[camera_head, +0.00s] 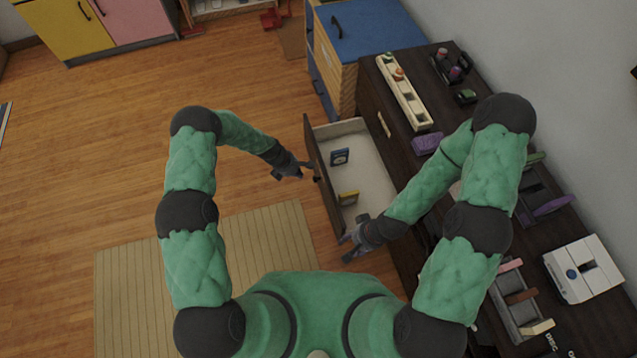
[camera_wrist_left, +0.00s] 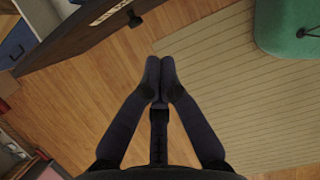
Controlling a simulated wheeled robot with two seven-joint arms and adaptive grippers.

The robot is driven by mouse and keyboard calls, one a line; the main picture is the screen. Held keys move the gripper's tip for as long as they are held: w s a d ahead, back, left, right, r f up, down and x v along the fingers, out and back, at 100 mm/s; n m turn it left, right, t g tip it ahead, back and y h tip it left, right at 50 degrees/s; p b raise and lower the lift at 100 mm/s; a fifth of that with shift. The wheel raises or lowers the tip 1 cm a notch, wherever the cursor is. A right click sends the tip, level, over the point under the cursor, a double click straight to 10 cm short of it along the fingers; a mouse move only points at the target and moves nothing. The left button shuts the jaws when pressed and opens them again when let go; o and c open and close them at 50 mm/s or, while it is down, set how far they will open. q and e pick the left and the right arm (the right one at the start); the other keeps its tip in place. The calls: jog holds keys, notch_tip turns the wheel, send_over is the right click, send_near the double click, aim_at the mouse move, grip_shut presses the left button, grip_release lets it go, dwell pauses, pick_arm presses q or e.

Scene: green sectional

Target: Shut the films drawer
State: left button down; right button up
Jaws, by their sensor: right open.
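A dark-fronted drawer (camera_head: 324,172) stands pulled out from the dark wooden dresser (camera_head: 372,85).
The dresser top carries a cream tray (camera_head: 404,92), a purple item (camera_head: 427,143) and a white device (camera_head: 583,270). A blue-topped cabinet (camera_head: 370,30) stands beyond the drawer. The wooden floor left of the drawer is clear, with a striped rug (camera_head: 130,285) nearer me.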

pick_arm(q)
jog(key=w+d+f+b, duration=0.2)
jog(key=d+f+b, duration=0.3)
jog(key=d+f, duration=0.2)
jog(key=shift+w+f, duration=0.3)
jog(key=shift+f, duration=0.85)
jog(key=shift+d, duration=0.15)
jog(key=shift+d, duration=0.1)
